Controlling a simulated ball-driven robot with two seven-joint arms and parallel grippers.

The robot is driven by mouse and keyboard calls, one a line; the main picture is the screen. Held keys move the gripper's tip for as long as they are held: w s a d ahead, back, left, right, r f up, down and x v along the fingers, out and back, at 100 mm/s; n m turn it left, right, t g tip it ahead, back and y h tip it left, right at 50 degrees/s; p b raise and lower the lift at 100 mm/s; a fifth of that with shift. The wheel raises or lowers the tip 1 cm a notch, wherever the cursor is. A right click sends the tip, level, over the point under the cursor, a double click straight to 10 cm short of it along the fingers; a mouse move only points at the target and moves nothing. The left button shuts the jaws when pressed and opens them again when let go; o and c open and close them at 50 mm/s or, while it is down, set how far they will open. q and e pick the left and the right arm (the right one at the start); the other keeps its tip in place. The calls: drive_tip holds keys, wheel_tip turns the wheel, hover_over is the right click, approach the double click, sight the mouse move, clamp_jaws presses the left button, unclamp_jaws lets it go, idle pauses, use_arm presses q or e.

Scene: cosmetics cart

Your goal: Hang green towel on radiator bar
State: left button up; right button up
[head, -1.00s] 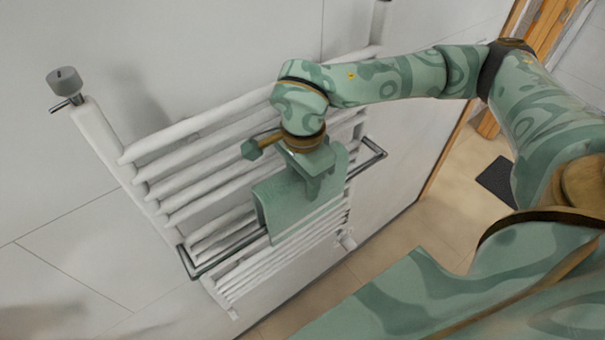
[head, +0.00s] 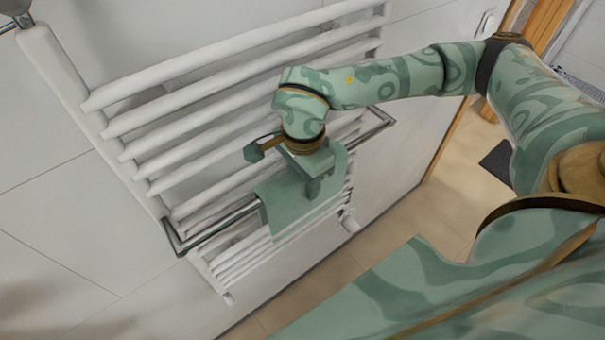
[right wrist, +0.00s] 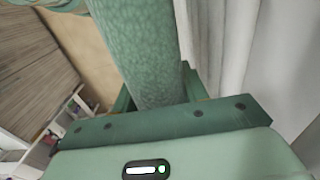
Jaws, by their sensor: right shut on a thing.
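The green towel (head: 278,208) hangs at the front of the white radiator (head: 235,55). It covers the middle of the metal radiator bar (head: 226,220), which shows on both sides of it. I cannot tell whether the towel passes over the bar or only lies in front of it. My right gripper (head: 316,186) is shut on the towel. In the right wrist view, the towel (right wrist: 145,50) runs up from between the fingers of my right gripper (right wrist: 155,98), with the pale radiator to the right. My left gripper is not in view.
A grey knob (head: 15,8) sits at the upper left of the radiator. A white valve (head: 348,222) sticks out at its lower right. A dark mat (head: 497,160) lies on the tiled floor at the right. The floor in front of the radiator looks clear.

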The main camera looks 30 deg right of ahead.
drive_tip(key=o, duration=1.1)
drive_tip(key=shift+o, duration=0.2)
wheel_tip(320, 180, up, 16)
drive_tip(key=shift+r, duration=0.15)
